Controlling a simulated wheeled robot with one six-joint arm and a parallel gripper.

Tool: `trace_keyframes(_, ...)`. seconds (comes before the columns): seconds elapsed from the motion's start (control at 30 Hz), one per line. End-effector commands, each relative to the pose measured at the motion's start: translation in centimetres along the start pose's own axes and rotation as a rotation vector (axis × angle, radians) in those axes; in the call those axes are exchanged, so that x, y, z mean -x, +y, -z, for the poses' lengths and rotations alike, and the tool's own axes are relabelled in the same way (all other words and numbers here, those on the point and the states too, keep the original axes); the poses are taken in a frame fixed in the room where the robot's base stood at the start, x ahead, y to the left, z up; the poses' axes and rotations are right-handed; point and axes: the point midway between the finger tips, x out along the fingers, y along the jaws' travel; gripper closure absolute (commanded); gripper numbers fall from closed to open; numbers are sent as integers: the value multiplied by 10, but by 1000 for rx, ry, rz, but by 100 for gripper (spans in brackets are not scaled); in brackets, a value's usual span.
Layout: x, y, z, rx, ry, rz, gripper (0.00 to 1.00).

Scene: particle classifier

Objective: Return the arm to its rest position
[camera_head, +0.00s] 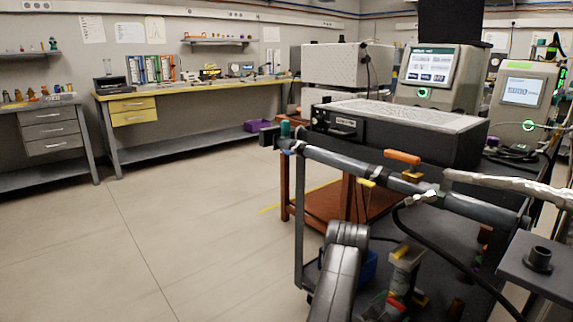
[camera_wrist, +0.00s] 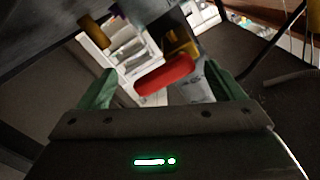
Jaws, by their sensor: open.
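My gripper (camera_wrist: 160,88) shows in the wrist view, its two green fingers spread wide apart. A red, rounded bar-shaped thing (camera_wrist: 165,74) appears between the fingers, beyond their tips or near them; I cannot tell the exact distance. It does not touch either finger as far as I can see. In the head view, a dark grey jointed part, likely my arm (camera_head: 340,275), reaches up from the bottom edge in front of the cart.
A yellow-topped bench (camera_head: 190,88) is along the back wall. Open floor (camera_head: 150,230) lies at left.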

Motion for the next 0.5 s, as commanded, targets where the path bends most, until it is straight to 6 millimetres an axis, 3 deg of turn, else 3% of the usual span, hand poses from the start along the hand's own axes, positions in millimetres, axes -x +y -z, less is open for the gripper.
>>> trace_keyframes(0.3,1,0,-5,-251,-1,-1,12)
trace_keyframes(0.5,41,0,-6,-256,-6,-1,12)
